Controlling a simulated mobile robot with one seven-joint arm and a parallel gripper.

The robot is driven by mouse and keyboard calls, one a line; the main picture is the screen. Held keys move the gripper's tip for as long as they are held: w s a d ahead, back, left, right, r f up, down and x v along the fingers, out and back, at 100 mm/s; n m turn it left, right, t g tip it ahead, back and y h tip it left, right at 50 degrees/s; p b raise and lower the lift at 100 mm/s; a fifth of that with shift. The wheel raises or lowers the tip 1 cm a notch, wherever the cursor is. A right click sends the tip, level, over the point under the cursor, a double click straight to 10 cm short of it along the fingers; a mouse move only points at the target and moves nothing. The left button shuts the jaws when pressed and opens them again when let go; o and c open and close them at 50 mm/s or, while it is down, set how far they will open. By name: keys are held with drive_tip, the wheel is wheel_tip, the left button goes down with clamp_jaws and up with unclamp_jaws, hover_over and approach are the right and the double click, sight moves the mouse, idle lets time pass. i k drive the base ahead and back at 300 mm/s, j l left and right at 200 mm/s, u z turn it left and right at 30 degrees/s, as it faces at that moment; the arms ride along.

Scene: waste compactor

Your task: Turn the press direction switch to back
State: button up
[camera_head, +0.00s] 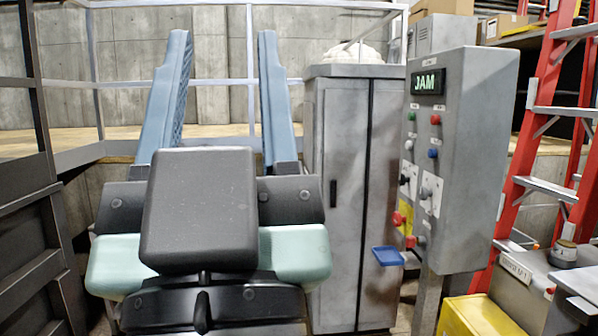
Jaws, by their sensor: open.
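A grey control box (465,150) stands on a post at the right, with a lit "JAM" display (429,82). Two dark-handled switches on light plates sit side by side below its buttons: a left switch (404,183) and a right switch (427,192). Their labels are too small to read, so I cannot tell which is the press direction switch or its setting. My gripper (223,40) fills the left foreground, its two blue fingers wide apart and empty. It is left of the control box in the picture, apart from the switches.
Green, red, white and blue buttons sit above the switches; a red knob (398,218) on yellow is below. A blue plate (388,256) sticks out under the box. A grey cabinet (350,190) stands left of it, a red ladder (555,130) right, a yellow bin (478,316) below.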

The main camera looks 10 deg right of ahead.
sight(402, 181)
drive_tip(key=i+j, duration=0.1)
drive_tip(key=i, duration=1.45)
drive_tip(key=i+z, duration=0.3)
drive_tip(key=i+j+z, duration=0.3)
drive_tip(key=i, duration=0.2)
drive_tip(key=i+j+z, duration=0.1)
drive_tip(key=i+z, duration=0.2)
drive_tip(key=i, duration=0.15)
